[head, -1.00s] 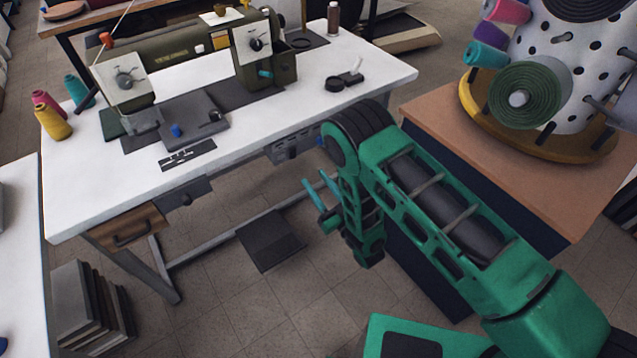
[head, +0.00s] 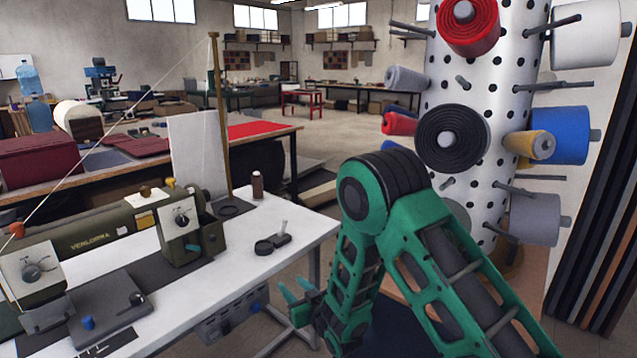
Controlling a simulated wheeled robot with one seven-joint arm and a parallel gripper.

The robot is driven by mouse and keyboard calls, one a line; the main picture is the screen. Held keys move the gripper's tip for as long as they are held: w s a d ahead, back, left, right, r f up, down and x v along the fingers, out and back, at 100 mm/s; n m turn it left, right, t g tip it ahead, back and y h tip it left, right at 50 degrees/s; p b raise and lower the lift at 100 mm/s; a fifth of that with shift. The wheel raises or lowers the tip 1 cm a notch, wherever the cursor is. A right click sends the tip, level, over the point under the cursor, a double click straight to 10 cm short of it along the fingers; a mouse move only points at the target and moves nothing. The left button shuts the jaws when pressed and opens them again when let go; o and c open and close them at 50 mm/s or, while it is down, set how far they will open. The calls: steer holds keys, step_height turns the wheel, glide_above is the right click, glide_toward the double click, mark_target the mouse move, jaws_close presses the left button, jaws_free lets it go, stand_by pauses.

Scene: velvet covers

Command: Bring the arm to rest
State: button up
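My arm, green with black joints, is folded with its elbow (head: 372,190) raised in the middle of the head view. The forearm hangs down from the elbow. My gripper (head: 294,287) is at its lower end, just right of the white sewing table (head: 285,222) in the picture. Its two teal fingers stand apart with nothing visible between them.
A perforated white tower (head: 505,100) with several coloured rolls stands close on the right. Open floor (head: 345,135) lies farther back.

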steer(key=w+d+r+m+g+h, duration=0.15)
steer(key=d+r+h, duration=0.25)
steer(key=d+r, duration=0.7)
steer(key=s+d+r+m+g+h, duration=0.1)
steer(key=s+d+r+g, duration=0.2)
steer(key=d, duration=0.4)
steer(key=s+d+r+m+h, duration=0.1)
steer(key=s+d+r+m, duration=0.1)
steer(key=s+d, duration=0.45)
steer(key=s+d+r+m+g, duration=0.1)
steer(key=s+d+m+g, duration=0.1)
steer(key=s+d, duration=0.6)
steer(key=s+d+r+m+g+h, duration=0.1)
steer(key=s+d+m+g, duration=0.2)
steer(key=s+d, duration=0.4)
steer(key=s+d+r+m+g+h, duration=0.1)
steer(key=s+d+m+g, duration=0.2)
steer(key=s+d, duration=0.5)
steer(key=s+g, duration=0.1)
steer(key=s, duration=1.2)
steer(key=shift+s+d, duration=0.3)
steer(key=shift+s, duration=0.1)
